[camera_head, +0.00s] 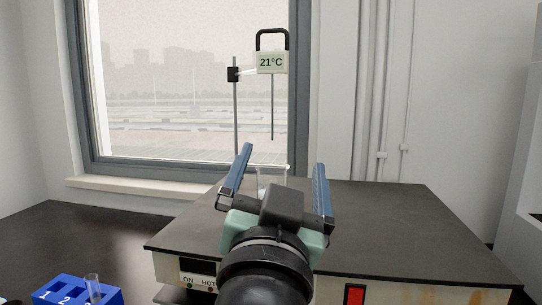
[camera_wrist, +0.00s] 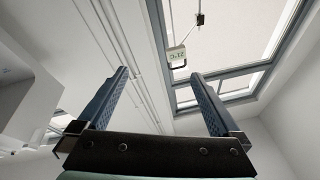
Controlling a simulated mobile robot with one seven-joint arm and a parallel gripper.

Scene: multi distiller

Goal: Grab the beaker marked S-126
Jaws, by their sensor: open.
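A clear glass beaker (camera_head: 271,178) shows in the head view, upright on the far part of the black hot plate top (camera_head: 400,220). My gripper hides its lower part, and I cannot read any marking on it. My gripper (camera_head: 284,157) is open, with its two blue fingers spread and pointing away over the plate. In the picture the beaker shows between the fingers, but I cannot tell how far beyond the fingertips it stands. In the wrist view my gripper (camera_wrist: 158,72) is open and empty, and I cannot make out the beaker.
A stand rod (camera_head: 236,125) rises behind the plate, with a 21°C thermometer (camera_head: 271,62) clamped above the beaker and its probe hanging down. A blue numbered rack (camera_head: 72,290) with a glass tube (camera_head: 93,285) stands at lower left. The plate's right side is clear.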

